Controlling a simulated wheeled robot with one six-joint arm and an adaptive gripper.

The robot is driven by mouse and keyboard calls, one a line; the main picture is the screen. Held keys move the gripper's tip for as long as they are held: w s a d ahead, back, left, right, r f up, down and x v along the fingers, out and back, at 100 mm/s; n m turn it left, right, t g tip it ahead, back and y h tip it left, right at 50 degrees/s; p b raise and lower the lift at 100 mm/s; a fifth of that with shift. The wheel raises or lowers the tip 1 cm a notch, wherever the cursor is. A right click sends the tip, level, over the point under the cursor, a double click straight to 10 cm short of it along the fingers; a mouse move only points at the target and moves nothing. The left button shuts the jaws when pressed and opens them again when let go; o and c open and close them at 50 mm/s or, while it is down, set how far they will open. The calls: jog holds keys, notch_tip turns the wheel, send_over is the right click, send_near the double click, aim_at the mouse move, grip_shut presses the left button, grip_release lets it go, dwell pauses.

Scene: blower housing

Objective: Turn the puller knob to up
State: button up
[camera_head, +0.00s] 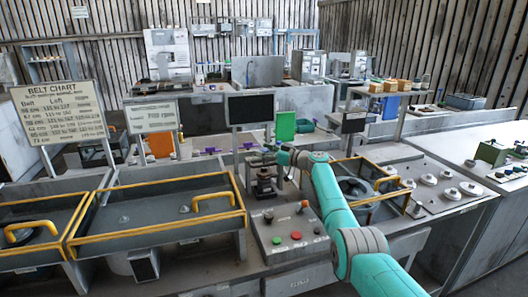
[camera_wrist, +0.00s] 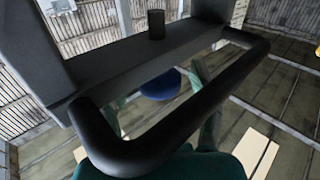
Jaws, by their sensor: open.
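No knob is clearly marked as the puller's. A dark puller-like device (camera_head: 264,181) stands on the bench behind a sloped control box (camera_head: 285,243). The box carries a small dark knob (camera_head: 268,217), an orange-topped lever (camera_head: 304,206), and red and green buttons. My gripper (camera_head: 271,152) is at the end of my teal arm, just above and behind the device; its fingers are small here, and contact cannot be told. In the wrist view a black bar frame (camera_wrist: 185,120) with a short black post (camera_wrist: 156,24) fills the foreground; a blue round part (camera_wrist: 160,85) shows behind it.
Yellow-railed covers (camera_head: 155,213) lie left of the box, and another yellow-railed housing (camera_head: 362,187) lies right of my arm. A dark monitor (camera_head: 250,108) stands behind the device. Several round parts (camera_head: 449,193) sit on the right bench.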

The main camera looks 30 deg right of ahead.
aim_at(268, 151)
jog(key=shift+v, duration=3.75)
jog(key=shift+w+a, duration=0.1)
jog(key=shift+s+a+m+t+h, duration=1)
jog(key=shift+a+m+h, duration=0.8)
jog(key=shift+m+h, duration=1.95)
jog(key=shift+n+h, duration=0.75)
jog(key=shift+w+d+r, duration=0.1)
jog(key=shift+w, duration=1.75)
jog(key=shift+w+d, duration=0.1)
jog(key=shift+w, duration=1.75)
